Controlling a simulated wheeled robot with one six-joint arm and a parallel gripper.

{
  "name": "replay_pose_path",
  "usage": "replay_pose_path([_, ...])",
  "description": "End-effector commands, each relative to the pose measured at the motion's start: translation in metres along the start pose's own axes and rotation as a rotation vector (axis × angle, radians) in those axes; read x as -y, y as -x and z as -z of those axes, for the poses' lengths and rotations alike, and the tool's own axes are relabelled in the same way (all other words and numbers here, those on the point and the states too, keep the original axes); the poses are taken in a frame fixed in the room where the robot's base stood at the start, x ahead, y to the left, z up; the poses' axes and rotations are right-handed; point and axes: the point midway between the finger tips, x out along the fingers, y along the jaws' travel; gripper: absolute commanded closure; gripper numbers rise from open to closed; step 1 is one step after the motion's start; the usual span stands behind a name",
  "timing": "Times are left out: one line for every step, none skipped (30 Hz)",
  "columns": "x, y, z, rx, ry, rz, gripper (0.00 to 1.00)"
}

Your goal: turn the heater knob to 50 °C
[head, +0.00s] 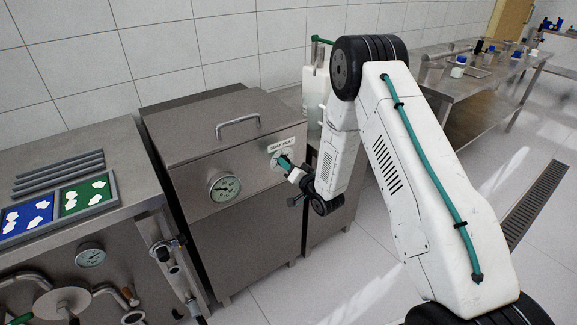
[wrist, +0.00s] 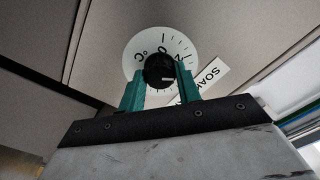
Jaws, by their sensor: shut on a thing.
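The heater knob (wrist: 159,70) is a small black round knob in the middle of a white dial with tick marks. In the wrist view the dial (wrist: 134,57) appears rotated, and a "°C" mark shows at its left. A white mark shows on the knob's lower edge; I cannot tell which temperature it points to. My gripper (wrist: 161,82) has green fingers, one on each side of the knob, shut on it. In the head view my gripper (head: 286,164) reaches the front of the steel heater box (head: 260,225), and its fingers hide most of the knob.
A label plate (head: 287,144) sits above the dial. A round gauge (head: 224,187) is on the same front, and a handle (head: 238,120) is on the lid. A bench with blue (head: 27,214) and green trays stands at left. The floor at right is open.

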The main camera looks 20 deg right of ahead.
Motion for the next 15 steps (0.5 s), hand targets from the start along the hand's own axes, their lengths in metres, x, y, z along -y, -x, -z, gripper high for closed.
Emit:
replay_pose_path([-0.0011,0.0009,-0.0003,0.001,-0.043,-0.003,0.89])
replay_pose_path([-0.0011,0.0009,-0.0003,0.001,-0.071,-0.003,0.89])
replay_pose_path([-0.0011,0.0009,-0.0003,0.001,-0.109,-0.003,0.89])
replay_pose_path([-0.0011,0.0009,-0.0003,0.001,-0.138,-0.003,0.89])
replay_pose_path([-0.0011,0.0009,-0.0003,0.001,-0.166,-0.003,0.89])
replay_pose_path([-0.0012,0.0009,-0.0003,0.001,-0.204,-0.003,0.89])
replay_pose_path([-0.0012,0.0009,-0.0003,0.001,-0.232,-0.003,0.89])
replay_pose_path([-0.0012,0.0009,-0.0003,0.000,-0.261,-0.003,0.89])
replay_pose_path([-0.0012,0.0010,-0.0003,0.000,-0.299,-0.003,0.89])
replay_pose_path([-0.0012,0.0010,-0.0003,0.000,-0.327,-0.003,0.89])
replay_pose_path([-0.0012,0.0010,-0.0003,0.000,-0.356,-0.003,0.89])
replay_pose_path([-0.0012,0.0010,-0.0003,0.000,-0.394,-0.003,0.89])
replay_pose_path([-0.0013,0.0010,-0.0004,0.000,-0.422,-0.004,0.89])
replay_pose_path([-0.0013,0.0010,-0.0004,0.000,-0.451,-0.004,0.89])
replay_pose_path([-0.0013,0.0010,-0.0003,0.000,-0.489,-0.004,0.89])
